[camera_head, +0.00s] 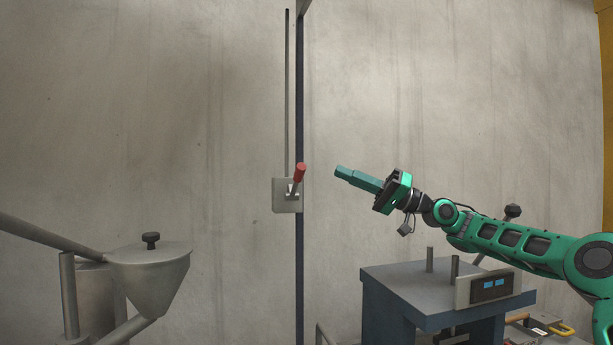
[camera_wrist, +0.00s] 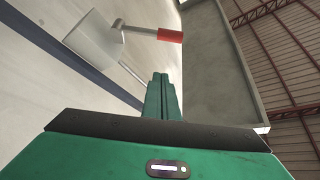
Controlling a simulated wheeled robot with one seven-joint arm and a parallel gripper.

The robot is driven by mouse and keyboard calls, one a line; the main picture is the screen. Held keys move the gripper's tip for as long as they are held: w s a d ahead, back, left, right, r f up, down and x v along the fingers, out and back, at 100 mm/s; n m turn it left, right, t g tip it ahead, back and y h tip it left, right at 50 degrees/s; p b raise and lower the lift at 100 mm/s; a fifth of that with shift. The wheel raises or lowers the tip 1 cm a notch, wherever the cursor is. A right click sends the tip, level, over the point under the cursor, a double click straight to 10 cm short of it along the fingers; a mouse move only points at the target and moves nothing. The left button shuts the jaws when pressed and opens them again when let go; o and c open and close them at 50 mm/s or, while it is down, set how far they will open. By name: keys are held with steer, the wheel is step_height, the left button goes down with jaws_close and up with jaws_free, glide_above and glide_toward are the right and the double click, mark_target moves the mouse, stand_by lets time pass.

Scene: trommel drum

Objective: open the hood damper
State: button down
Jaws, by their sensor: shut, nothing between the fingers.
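The damper handle (camera_head: 299,173) has a red grip and stands out from a pale plate (camera_head: 281,196) on a dark upright post. A thin rod runs up from the plate. In the wrist view the red grip (camera_wrist: 170,35) points right from its metal lever, with the plate (camera_wrist: 95,38) to the left. My gripper (camera_head: 338,171) is green, shut and empty. In the head view its tip is to the right of the red grip, with a gap between them. In the wrist view the gripper (camera_wrist: 160,78) lies below the red grip, apart from it.
A blue-grey bench (camera_head: 420,285) with short posts and a small display box (camera_head: 490,287) stands below my arm. A metal funnel with a black knob (camera_head: 150,265) is at the lower left. A grey panel (camera_wrist: 215,65) lies right of the gripper in the wrist view.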

step_height(320, 180, up, 4)
steer(key=f, duration=0.1)
glide_above(296, 182)
steer(key=w+d, duration=0.3)
steer(key=d, duration=0.1)
steer(key=shift+s+a+f, duration=0.1)
steer(key=shift+s+f, duration=0.8)
steer(key=shift+s, duration=0.1)
